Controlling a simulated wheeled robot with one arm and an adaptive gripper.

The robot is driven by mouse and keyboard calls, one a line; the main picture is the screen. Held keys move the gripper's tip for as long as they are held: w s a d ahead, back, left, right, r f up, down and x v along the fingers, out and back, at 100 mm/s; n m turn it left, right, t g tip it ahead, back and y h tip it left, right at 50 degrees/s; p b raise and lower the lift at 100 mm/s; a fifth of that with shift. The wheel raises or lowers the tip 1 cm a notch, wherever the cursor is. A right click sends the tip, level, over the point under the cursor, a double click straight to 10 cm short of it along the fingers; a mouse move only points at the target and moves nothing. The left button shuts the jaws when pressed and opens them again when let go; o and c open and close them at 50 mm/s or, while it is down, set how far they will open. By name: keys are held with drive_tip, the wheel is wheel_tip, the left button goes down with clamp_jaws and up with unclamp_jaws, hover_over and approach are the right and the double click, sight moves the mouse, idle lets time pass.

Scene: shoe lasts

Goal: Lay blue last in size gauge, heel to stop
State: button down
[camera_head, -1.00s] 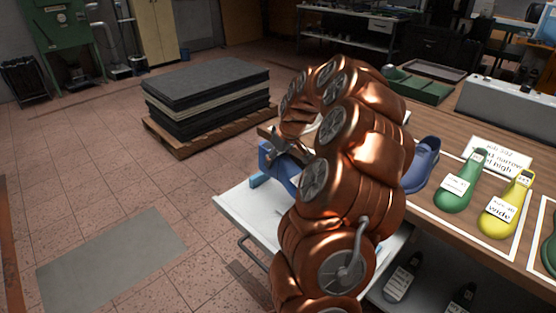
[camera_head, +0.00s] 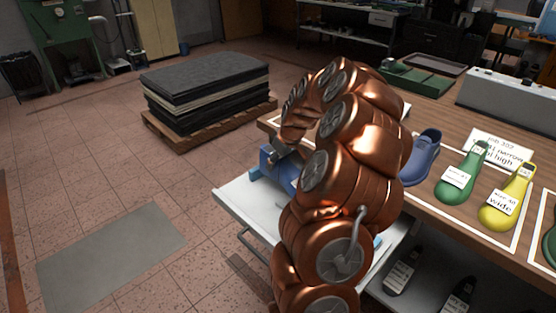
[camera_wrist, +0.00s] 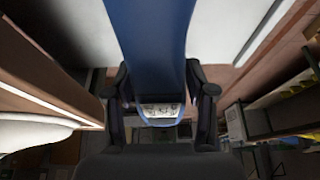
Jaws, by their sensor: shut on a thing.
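My gripper (camera_wrist: 160,104) is shut on a blue last (camera_wrist: 150,42), its two dark fingers on either side. A white label with dark writing (camera_wrist: 160,110) shows at the last's near end. In the head view part of the blue last (camera_head: 281,168) shows beyond my copper-coloured arm, above a white surface (camera_head: 240,204); my arm hides the rest and most of the gripper. Whether the last touches anything below it I cannot tell. A light blue piece (camera_head: 256,174) shows beside it; I cannot tell whether it belongs to the size gauge.
Another blue last (camera_head: 423,156), a green last (camera_head: 461,172) and a yellow last (camera_head: 508,198) are on the wooden bench (camera_head: 440,118), at the right. Dark lasts (camera_head: 402,272) lie on a lower shelf. A pallet stack (camera_head: 205,88) stands on the floor behind.

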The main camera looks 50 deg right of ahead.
sight(285, 160)
drive_tip(key=shift+s+f+b, duration=0.1)
drive_tip(key=shift+f+b, duration=1.5)
drive_tip(key=shift+f, duration=1.05)
drive_tip(key=shift+f, duration=0.2)
drive_tip(key=shift+c, duration=1.5)
unclamp_jaws()
drive_tip(key=v, duration=1.2)
